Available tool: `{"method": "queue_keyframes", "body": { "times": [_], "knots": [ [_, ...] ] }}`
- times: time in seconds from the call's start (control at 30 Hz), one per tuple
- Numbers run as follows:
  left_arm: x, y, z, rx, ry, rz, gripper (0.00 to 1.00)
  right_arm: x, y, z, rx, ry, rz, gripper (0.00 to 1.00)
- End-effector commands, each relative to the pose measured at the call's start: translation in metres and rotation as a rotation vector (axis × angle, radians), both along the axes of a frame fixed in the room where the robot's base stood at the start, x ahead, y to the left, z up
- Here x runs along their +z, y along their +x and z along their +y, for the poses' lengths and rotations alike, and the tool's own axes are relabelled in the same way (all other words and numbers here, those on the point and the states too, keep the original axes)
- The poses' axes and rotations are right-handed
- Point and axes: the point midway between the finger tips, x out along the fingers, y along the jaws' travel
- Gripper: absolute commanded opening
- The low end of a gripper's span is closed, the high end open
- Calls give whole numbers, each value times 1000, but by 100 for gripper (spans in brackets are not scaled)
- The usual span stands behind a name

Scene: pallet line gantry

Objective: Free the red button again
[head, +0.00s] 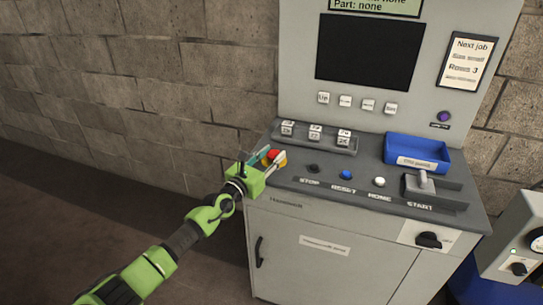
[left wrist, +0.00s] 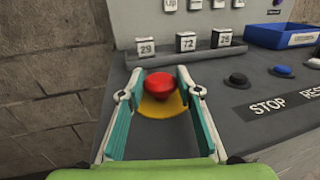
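The red button (head: 275,155) is a round mushroom head on a yellow disc (left wrist: 162,104), at the left end of the grey console top. In the left wrist view the red button (left wrist: 160,84) sits between the fingertips of my left gripper (left wrist: 158,78). The fingers of my left gripper (head: 268,157) are apart, one on each side of the button. I cannot tell whether either finger touches it. My right gripper is in neither view.
Right of the button are the black STOP button (head: 313,168), blue RESET button (head: 346,174) and white HOME button (head: 379,182), then a lever (head: 424,182) by START. A rack of numbered blocks (head: 315,138) and a blue tray (head: 418,152) stand behind.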

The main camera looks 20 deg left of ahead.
Motion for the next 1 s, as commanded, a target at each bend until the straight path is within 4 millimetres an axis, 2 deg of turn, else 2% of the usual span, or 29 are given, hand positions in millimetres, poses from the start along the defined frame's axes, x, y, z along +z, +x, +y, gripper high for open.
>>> {"method": "queue_keyframes", "body": {
  "times": [0.2,0.47,0.5,0.57,1.0],
  "knots": [
    [14,0,0,0,-2,0,0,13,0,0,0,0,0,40],
    [15,0,0,1,-1,-5,0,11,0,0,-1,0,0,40],
    [15,1,0,1,-1,-5,37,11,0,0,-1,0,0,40],
    [15,1,0,1,-2,-6,49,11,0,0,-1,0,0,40],
    [12,-3,0,-1,-4,0,49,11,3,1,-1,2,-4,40]
  ]
}}
